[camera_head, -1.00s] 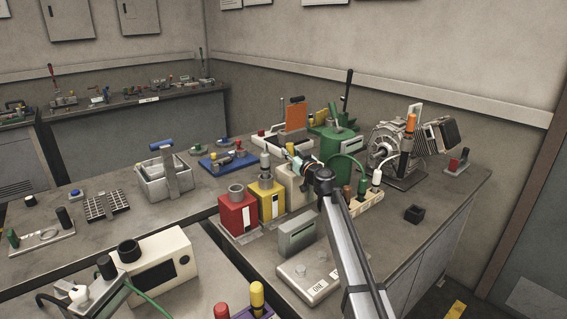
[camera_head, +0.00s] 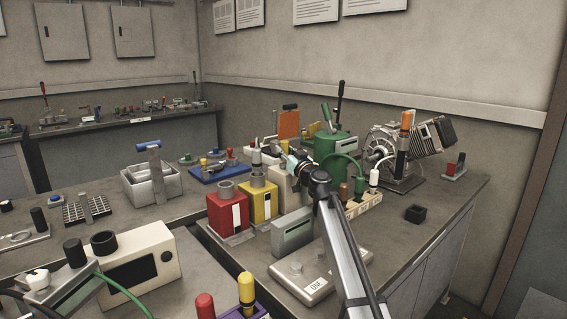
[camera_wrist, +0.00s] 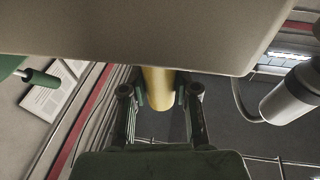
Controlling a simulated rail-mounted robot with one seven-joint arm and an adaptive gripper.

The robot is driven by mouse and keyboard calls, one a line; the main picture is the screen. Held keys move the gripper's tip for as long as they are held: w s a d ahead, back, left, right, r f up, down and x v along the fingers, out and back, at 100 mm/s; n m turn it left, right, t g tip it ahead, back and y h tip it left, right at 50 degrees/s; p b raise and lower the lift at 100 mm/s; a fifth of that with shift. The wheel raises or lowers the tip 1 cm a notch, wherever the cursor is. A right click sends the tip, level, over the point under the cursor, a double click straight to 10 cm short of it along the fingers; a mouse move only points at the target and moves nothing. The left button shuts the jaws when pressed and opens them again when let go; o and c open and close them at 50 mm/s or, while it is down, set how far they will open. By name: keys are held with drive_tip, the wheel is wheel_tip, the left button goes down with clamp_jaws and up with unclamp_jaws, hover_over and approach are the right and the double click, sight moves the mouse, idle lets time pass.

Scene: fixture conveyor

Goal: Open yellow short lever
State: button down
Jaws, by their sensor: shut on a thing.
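A yellow cylindrical handle (camera_wrist: 158,84), which looks like the yellow short lever, stands between the two fingers of my gripper (camera_wrist: 160,98) in the wrist view. My gripper is shut on it, with a finger on each side. The handle's upper part is hidden behind a large beige surface (camera_wrist: 150,40). In the head view my gripper (camera_head: 292,164) is at the far end of my arm, among the fixtures behind the yellow box (camera_head: 259,203). The lever itself is hidden there, so its tilt cannot be told.
A red box (camera_head: 228,215) and a grey box (camera_head: 292,234) stand in front of my gripper. A green machine (camera_head: 327,147) and a motor (camera_head: 388,148) stand behind and right. A white cylinder (camera_wrist: 291,95) is close on the right in the wrist view.

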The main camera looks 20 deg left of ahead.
drive_tip(key=b, duration=0.2)
drive_tip(key=shift+w+d+f+b, duration=0.1)
drive_tip(key=shift+b, duration=0.25)
drive_tip(key=shift+r+t, duration=0.2)
drive_tip(key=shift+t, duration=0.1)
drive_tip(key=c, duration=0.8)
unclamp_jaws()
drive_tip(key=shift+d, duration=0.1)
drive_tip(key=shift+c, duration=0.2)
drive_tip(key=shift+s+f, duration=0.1)
drive_tip(key=shift+s, duration=0.1)
drive_tip(key=shift+s+d+f, duration=0.15)
drive_tip(key=shift+s+d, duration=0.25)
drive_tip(key=shift+s, duration=0.05)
drive_tip(key=v, duration=1)
drive_tip(key=shift+d, duration=0.35)
drive_tip(key=shift+s, duration=0.15)
